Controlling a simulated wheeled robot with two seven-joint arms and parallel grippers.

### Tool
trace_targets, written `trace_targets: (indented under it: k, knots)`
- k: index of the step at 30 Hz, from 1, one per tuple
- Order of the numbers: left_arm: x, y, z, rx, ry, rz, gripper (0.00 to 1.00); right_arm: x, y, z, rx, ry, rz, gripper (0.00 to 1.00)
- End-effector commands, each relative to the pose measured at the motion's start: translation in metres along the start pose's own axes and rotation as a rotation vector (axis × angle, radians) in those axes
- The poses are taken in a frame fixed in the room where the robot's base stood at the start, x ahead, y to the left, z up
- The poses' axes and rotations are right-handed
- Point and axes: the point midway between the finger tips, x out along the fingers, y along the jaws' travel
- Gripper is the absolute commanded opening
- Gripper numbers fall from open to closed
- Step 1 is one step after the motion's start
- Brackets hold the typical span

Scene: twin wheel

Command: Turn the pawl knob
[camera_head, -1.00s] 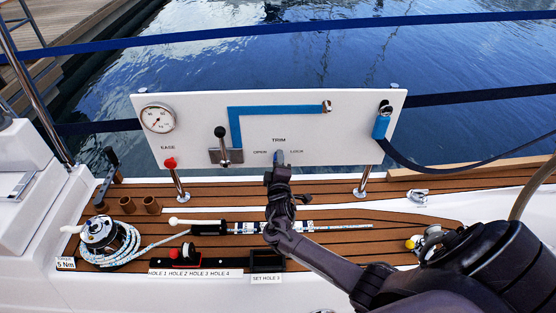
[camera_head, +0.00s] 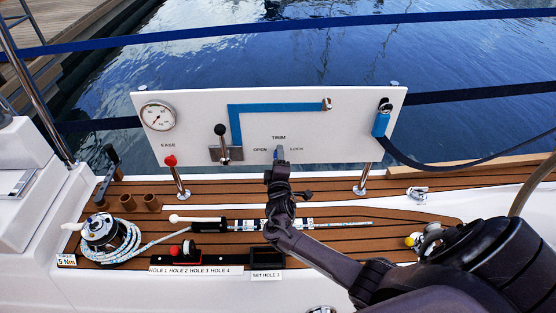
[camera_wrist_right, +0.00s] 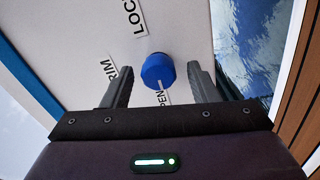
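The blue pawl knob (camera_wrist_right: 158,70) sticks out of the white panel (camera_head: 340,125), between the OPEN and LOCK labels under TRIM. In the head view, my right gripper (camera_head: 279,160) is up against the panel's lower edge and mostly hides the knob. In the right wrist view, the two dark fingers of my right gripper (camera_wrist_right: 159,80) stand apart on either side of the knob. A gap shows on each side, so they appear not to touch it. My left gripper is not in view.
The panel also carries a gauge (camera_head: 158,117), a black-balled lever (camera_head: 221,142), a red EASE knob (camera_head: 170,160) and a blue-handled fitting (camera_head: 381,122). A winch with rope (camera_head: 104,236) stands at left on the deck. Water lies behind the panel.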

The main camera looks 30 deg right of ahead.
Motion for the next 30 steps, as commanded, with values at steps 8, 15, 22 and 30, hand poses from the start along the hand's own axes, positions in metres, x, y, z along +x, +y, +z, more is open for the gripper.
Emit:
trace_targets:
  k: [8,15,22,30]
  knots:
    - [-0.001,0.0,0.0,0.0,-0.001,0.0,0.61,-0.009,0.001,-0.001,0.001,0.001,0.001,0.54]
    - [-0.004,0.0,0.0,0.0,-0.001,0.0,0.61,-0.051,-0.001,0.0,0.002,0.002,-0.003,0.54]
    - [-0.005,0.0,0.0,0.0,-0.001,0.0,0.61,-0.075,0.0,0.0,0.001,0.0,0.0,0.54]
    - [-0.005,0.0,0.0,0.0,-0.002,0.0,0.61,-0.078,0.0,0.0,0.0,0.0,0.001,0.54]
